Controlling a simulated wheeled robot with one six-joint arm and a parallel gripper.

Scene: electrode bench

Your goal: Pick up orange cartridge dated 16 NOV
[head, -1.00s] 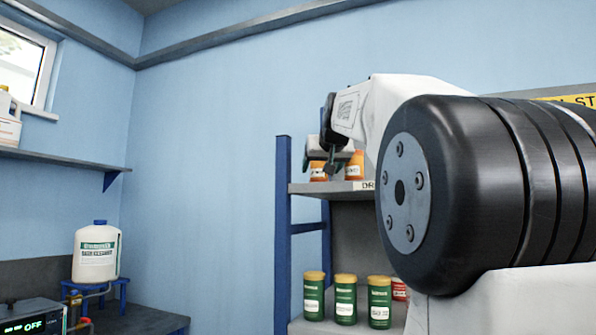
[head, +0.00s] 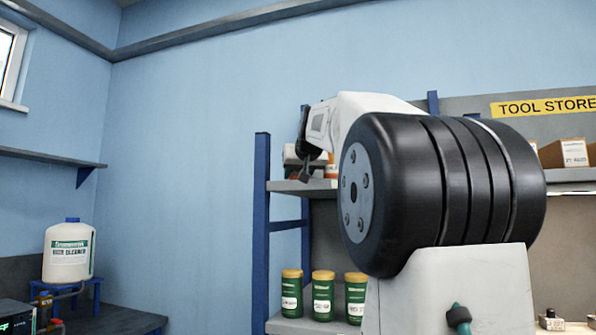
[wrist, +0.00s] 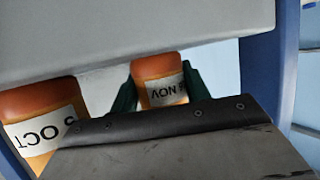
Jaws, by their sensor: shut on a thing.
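In the wrist view, an orange cartridge (wrist: 160,68) has a white label reading NOV upside down; the day number is not clear. My gripper (wrist: 160,90) has its dark green fingers on both sides of this cartridge, shut on it. I cannot tell whether the cartridge still touches the shelf. In the head view, my gripper (head: 304,172) is at the left end of the upper shelf, seen from the side. The held cartridge is not clearly visible there.
Another orange cartridge (wrist: 40,110), labelled OCT, stands close beside the held one. The upper shelf (head: 318,185) and blue post (head: 261,230) are near my gripper. Several green, yellow-lidded jars (head: 322,297) stand below. A white cleaner jug (head: 68,252) stands far left.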

